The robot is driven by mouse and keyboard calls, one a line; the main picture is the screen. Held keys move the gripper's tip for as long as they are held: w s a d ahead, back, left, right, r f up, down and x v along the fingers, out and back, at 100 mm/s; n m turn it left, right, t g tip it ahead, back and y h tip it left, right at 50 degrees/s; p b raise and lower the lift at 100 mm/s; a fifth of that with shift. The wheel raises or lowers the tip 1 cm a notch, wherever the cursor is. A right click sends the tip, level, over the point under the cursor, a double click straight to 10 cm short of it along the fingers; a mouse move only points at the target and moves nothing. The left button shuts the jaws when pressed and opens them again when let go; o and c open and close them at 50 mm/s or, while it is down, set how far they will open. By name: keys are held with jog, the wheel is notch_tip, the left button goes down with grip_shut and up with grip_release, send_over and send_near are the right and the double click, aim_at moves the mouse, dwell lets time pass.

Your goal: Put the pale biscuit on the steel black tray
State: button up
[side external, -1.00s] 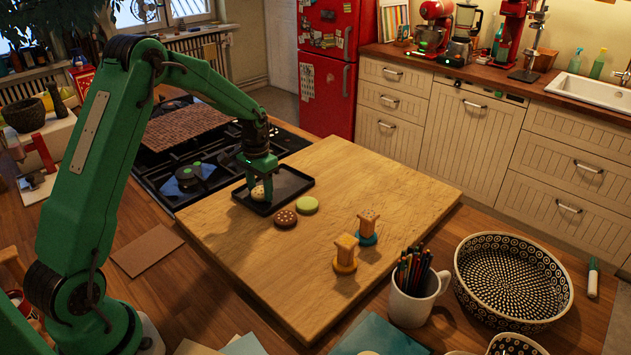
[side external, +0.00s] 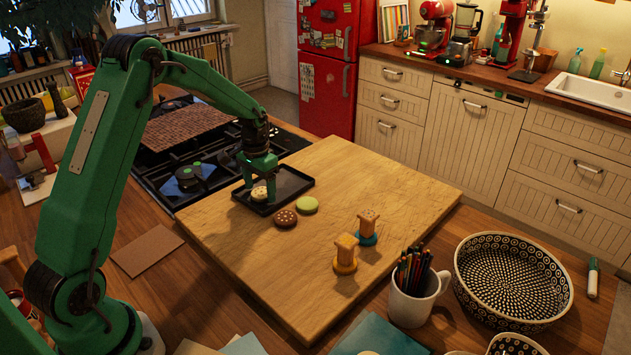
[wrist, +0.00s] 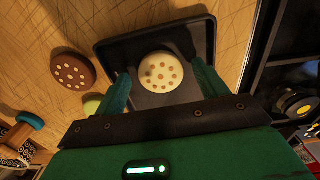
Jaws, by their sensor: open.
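In the wrist view the pale biscuit (wrist: 161,72) shows whole inside the rim of the black tray (wrist: 205,50). My gripper (side external: 260,190) is open above the tray, with a finger on either side of the biscuit. In the wrist view my gripper (wrist: 160,90) shows clear gaps between both fingers and the biscuit.
A brown dotted biscuit (side external: 285,218) and a green biscuit (side external: 307,205) lie on the wooden board (side external: 330,270) beside the tray. Two stamps, one yellow-based (side external: 345,255) and one blue-based (side external: 367,228), stand farther right.

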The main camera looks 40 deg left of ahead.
aim_at(261, 194)
notch_tip(261, 194, up, 12)
dwell(0.6)
jog(key=shift+f, duration=0.1)
dwell(0.4)
jog(key=s+d+r+t, duration=0.3)
jog(key=s+d+r, duration=0.7)
jog(key=s, duration=0.1)
jog(key=s+d+t, duration=0.1)
jog(key=s+d, duration=0.2)
jog(key=s, duration=0.4)
jog(key=s+d+f+t, duration=0.1)
jog(key=s+d, duration=0.2)
jog(key=s, duration=0.4)
jog(key=shift+d+m+t, duration=0.25)
jog(key=shift+m+t, duration=0.05)
